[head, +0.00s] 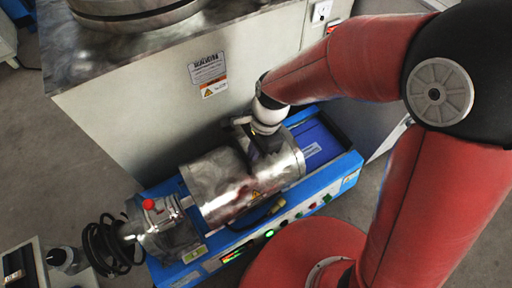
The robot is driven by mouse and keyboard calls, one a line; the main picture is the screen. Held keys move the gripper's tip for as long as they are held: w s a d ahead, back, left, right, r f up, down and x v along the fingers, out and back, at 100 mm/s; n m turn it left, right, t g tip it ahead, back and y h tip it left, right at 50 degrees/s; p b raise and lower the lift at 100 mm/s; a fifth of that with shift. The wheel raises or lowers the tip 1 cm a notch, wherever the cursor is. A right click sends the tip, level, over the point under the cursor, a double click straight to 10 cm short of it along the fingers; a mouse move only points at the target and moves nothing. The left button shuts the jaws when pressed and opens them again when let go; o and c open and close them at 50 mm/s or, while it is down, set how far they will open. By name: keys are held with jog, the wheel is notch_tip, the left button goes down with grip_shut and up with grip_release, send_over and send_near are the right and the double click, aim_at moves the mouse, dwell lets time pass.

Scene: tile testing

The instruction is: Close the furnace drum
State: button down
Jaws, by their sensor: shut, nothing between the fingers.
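The furnace drum (218,182) is a shiny silver cylinder lying along the top of a blue machine base (330,170). A dark band or gap (266,160) runs across it near its right end. I cannot tell from this view whether its lid sits fully down. My gripper (258,138) is at the far upper side of the drum, right of its middle, at the end of my wrist. It is shut and empty, pointing down close to the drum. Its fingertips are hard to make out, and I cannot tell whether they touch the drum.
A large grey cabinet (150,105) with a warning label (208,72) stands right behind the machine. A metal end unit with a red button (149,205) sits left of the drum, beside coiled black hose (108,247). Lit controls (269,233) line the base's front edge.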

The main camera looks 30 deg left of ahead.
jog(key=shift+s+a, duration=0.1)
jog(key=shift+s, duration=0.05)
jog(key=shift+w+f, duration=0.1)
jog(key=shift+w, duration=0.1)
jog(key=w, duration=0.1)
jog(key=w+d, duration=0.2)
jog(key=shift+w+d+r, duration=0.2)
jog(key=shift+w+r, duration=0.05)
jog(key=shift+r, duration=0.1)
jog(key=w+d+r+n+t, duration=0.2)
jog(key=w+d+r, duration=0.2)
jog(key=d+r, duration=0.7)
jog(key=s+d+r+n+t, duration=0.2)
jog(key=s+d+r+t, duration=0.1)
jog(key=d, duration=0.6)
jog(key=s+d+r+n+t+h, duration=0.1)
jog(key=s+d+r+n+t, duration=0.1)
jog(key=d+r, duration=0.4)
jog(key=s+d+t, duration=0.1)
jog(key=s+d, duration=0.1)
jog(key=d, duration=0.2)
jog(key=shift+n+h+p, duration=0.3)
jog(key=shift+n+p, duration=0.05)
jog(key=shift+n, duration=0.05)
